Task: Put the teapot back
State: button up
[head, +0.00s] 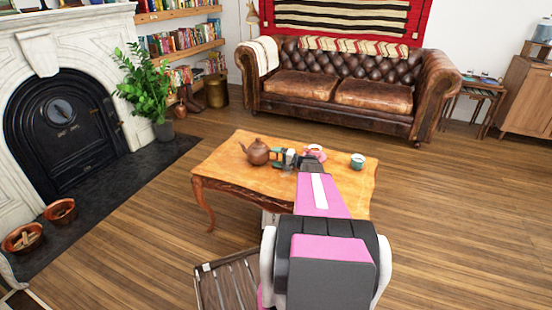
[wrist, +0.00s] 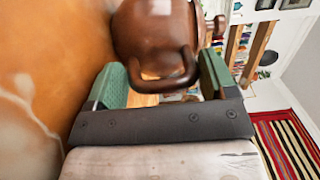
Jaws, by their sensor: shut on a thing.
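The brown teapot (head: 257,151) is at the left part of the wooden coffee table (head: 225,165), by its far edge. My gripper (head: 280,158) reaches over the table from the right and is shut on the teapot at its handle side. In the wrist view, the teapot (wrist: 150,35) fills the top middle, its curved handle between the green fingers of my gripper (wrist: 163,80). The teapot looks about upright in the head view. I cannot tell whether its base touches the table.
A pink cup with saucer (head: 315,153) and a teal cup (head: 357,160) stand on the table right of my gripper. A slatted wooden piece (head: 228,284) stands in front. The leather sofa (head: 345,85) is behind, the fireplace (head: 62,130) left. Open floor surrounds the table.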

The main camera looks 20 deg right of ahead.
jog(key=o, duration=1.5)
jog(key=shift+f, duration=0.1)
jog(key=shift+o, duration=0.2)
jog(key=shift+s+d, duration=0.2)
jog(key=v, duration=1.1)
jog(key=shift+s+d, duration=0.15)
jog(key=shift+d, duration=0.05)
